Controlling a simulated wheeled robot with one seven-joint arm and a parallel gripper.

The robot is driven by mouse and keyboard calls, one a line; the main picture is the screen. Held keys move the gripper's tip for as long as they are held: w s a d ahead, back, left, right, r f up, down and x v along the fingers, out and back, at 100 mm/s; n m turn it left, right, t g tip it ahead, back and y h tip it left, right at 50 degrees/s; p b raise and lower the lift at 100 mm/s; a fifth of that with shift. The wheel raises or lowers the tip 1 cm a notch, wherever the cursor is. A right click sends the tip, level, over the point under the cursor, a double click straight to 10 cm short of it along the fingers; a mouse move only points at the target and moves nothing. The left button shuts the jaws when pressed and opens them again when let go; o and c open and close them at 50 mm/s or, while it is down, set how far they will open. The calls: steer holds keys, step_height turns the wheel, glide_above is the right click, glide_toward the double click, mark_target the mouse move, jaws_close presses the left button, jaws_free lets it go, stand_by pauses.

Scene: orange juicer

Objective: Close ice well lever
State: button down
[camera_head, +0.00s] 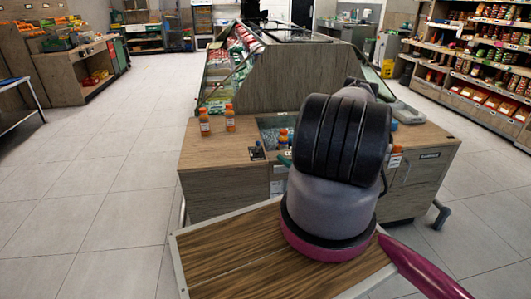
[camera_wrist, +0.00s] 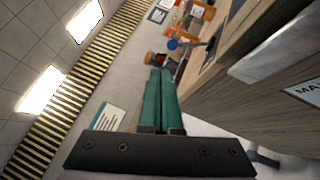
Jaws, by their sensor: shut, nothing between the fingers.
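My gripper (camera_wrist: 160,73) shows in the wrist view as two green fingers pressed together, with nothing between them. Its fingertips appear close to a blue round knob-like thing (camera_wrist: 172,44) and a small orange item; I cannot tell whether they touch. A thin dark part (camera_wrist: 209,53) stands out from the wooden counter beside them; I cannot tell whether it is the ice well lever. In the head view, the recessed well (camera_head: 269,136) in the counter top is partly hidden by my arm. No lever can be made out clearly there.
The wooden counter (camera_head: 222,150) carries orange juice bottles (camera_head: 230,118) at its left back. A small dark item (camera_head: 257,151) sits by the well. A sloped display case (camera_head: 300,80) rises behind. Stocked shelves (camera_head: 485,60) stand far right. The tiled floor at left is clear.

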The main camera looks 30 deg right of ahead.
steer(key=f, duration=0.1)
steer(key=s+f+m+h, duration=0.2)
steer(key=shift+d+t, duration=0.35)
steer(key=shift+t, duration=0.05)
steer(key=x, duration=1.4)
steer(key=shift+w+r, duration=0.1)
steer(key=shift+r, duration=0.1)
